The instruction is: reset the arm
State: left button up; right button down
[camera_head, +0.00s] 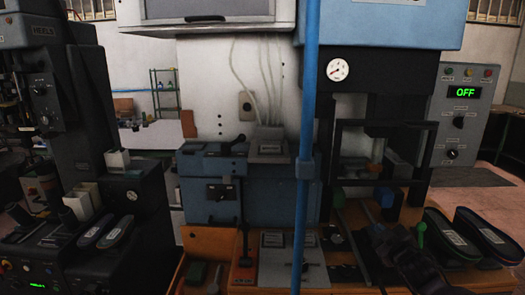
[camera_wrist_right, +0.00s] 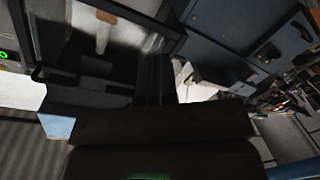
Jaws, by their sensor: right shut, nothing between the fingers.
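My right gripper (camera_head: 378,232) is dark and reaches in from the lower right of the head view, in front of the heel press (camera_head: 384,62). Its fingers are shut with nothing between them. In the right wrist view the narrow shut fingers (camera_wrist_right: 160,78) point up the picture, near the press's black frame (camera_wrist_right: 30,40). My left gripper is in neither view.
A control panel (camera_head: 461,108) reads OFF in green. Dark insoles (camera_head: 452,238) lie to the right of my gripper. A blue vertical pole (camera_head: 307,120) crosses the head view. Blue cabinets (camera_head: 205,195) stand mid-left, and a black machine (camera_head: 125,190) stands at left.

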jog(key=s+a+f+m+g, duration=0.1)
jog(key=s+a+f+m, duration=0.1)
jog(key=s+f, duration=0.5)
jog(key=s+a+f+m+g+h, duration=0.1)
jog(key=s+f, duration=0.7)
jog(key=s, duration=0.9)
jog(key=s+a+f+m+g, duration=0.2)
jog(key=s+f, duration=0.5)
jog(key=s, duration=0.6)
jog(key=shift+a+f+m+g, duration=0.35)
jog(key=shift+m+g, duration=0.35)
jog(key=shift+m, duration=0.5)
jog(key=shift+r, duration=0.1)
